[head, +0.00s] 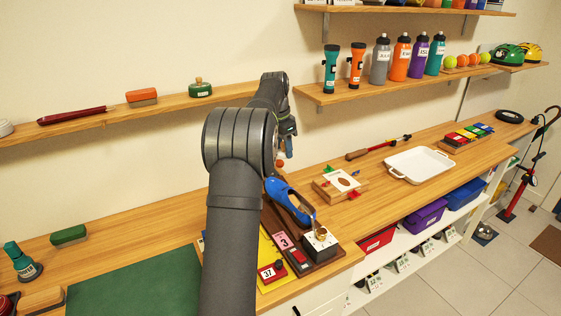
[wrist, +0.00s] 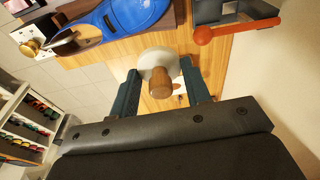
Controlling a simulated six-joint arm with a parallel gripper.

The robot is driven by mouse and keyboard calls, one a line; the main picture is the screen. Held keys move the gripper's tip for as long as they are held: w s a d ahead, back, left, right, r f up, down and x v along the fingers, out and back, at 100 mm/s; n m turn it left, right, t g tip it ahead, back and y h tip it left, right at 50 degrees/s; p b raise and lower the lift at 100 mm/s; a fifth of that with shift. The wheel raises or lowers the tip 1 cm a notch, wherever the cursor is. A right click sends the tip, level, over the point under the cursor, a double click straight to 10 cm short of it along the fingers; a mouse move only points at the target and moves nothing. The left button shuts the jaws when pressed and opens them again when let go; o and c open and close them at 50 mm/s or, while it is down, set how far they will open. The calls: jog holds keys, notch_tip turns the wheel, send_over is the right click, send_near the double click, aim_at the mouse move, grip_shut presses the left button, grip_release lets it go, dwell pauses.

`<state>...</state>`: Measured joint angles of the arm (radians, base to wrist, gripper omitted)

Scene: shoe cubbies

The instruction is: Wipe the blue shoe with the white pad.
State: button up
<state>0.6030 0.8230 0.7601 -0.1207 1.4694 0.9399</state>
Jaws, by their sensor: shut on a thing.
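The blue shoe (head: 284,196) sits on a dark brown stand on the bench, just right of my arm; it also fills the upper left of the wrist view (wrist: 110,20). The white pad (wrist: 154,57) is a round disc with a wooden knob (wrist: 161,82). My gripper (wrist: 161,76) is shut on the pad, with its fingers on either side of the knob. In the wrist view the pad appears just beside the shoe's stand; I cannot tell whether it touches anything.
A metal box with a brass knob (head: 320,242) stands at the shoe's near end. A wooden block with a white plate (head: 338,183) and a white tray (head: 419,165) are to the right. A green mat (head: 135,285) lies left. Shelves run along the wall.

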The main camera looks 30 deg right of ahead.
aim_at(277, 180)
jog(key=n, duration=0.3)
jog(key=shift+a+n+t, duration=0.3)
jog(key=n, duration=0.4)
jog(key=shift+a+f+n+t+y, duration=0.1)
jog(key=shift+a+n+t+y, duration=0.2)
jog(key=shift+a, duration=0.05)
jog(key=n, duration=0.4)
jog(key=shift+s+a, duration=0.1)
jog(key=shift+a, duration=0.25)
jog(key=shift+a+f+n+y, duration=0.2)
jog(key=shift+f+n, duration=0.7)
jog(key=shift+f, duration=0.4)
jog(key=shift+a+f+n+y, duration=0.1)
jog(key=shift+f+n+y, duration=0.1)
jog(key=shift+f+n, duration=0.95)
jog(key=shift+a+f+n+y, duration=0.2)
jog(key=shift+f+n, duration=0.45)
jog(key=shift+f, duration=0.85)
jog(key=shift+a+f+t, duration=0.2)
jog(key=shift+a+t, duration=0.1)
jog(key=shift+c, duration=0.3)
jog(key=shift+s+a, duration=0.15)
jog(key=shift+a, duration=0.65)
jog(key=shift+s+a, duration=0.1)
jog(key=shift+a, duration=0.65)
jog(key=shift+f, duration=0.1)
jog(key=d, duration=0.4)
jog(key=shift+w, duration=0.25)
notch_tip(277, 180, up, 8)
jog(key=shift+r, duration=0.2)
